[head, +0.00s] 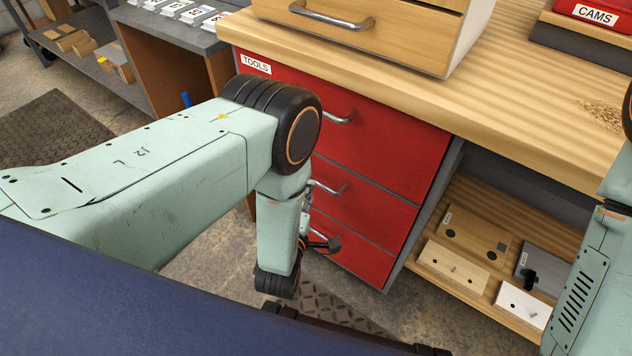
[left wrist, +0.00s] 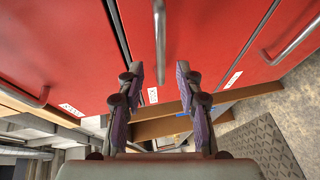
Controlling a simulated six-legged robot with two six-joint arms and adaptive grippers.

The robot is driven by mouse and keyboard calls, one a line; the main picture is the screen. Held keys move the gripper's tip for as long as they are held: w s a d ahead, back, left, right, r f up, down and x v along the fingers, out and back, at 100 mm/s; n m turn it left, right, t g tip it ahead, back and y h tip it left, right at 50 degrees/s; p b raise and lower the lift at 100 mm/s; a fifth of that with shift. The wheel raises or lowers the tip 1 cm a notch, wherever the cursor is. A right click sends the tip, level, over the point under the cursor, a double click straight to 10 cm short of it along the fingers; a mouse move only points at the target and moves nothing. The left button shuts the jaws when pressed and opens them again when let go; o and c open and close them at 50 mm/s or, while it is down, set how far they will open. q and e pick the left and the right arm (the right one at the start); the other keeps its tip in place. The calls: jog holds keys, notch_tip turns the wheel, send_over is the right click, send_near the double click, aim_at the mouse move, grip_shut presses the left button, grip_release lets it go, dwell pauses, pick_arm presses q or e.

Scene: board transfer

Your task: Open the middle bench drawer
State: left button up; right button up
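The red bench cabinet has three stacked drawers. The middle drawer (head: 372,203) looks flush with its neighbours. Its metal handle (head: 332,189) is partly hidden by my left arm in the head view. In the left wrist view, the middle drawer (left wrist: 210,25) fills the centre, and its handle (left wrist: 160,35) runs down between the fingers. My left gripper (left wrist: 160,75) is open, its fingers on either side of the handle's end; I cannot tell whether they touch it. In the head view, the left gripper (head: 320,238) is low by the drawer fronts. My right gripper is out of view.
The top drawer (head: 385,140) and bottom drawer (head: 360,258) have similar handles. A lower shelf (head: 490,205) at right holds several blocks.

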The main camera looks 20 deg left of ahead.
pick_arm(q)
jog(key=w+b, duration=0.1)
jog(key=w, duration=0.1)
jog(key=w+f, duration=0.1)
jog(key=w, duration=0.2)
jog(key=shift+w+a+b, duration=0.15)
jog(key=shift+a+b, duration=0.05)
jog(key=shift+b, duration=0.2)
jog(key=shift+w+d, duration=0.1)
jog(key=shift+w, duration=0.1)
jog(key=shift+c, duration=0.2)
grip_shut()
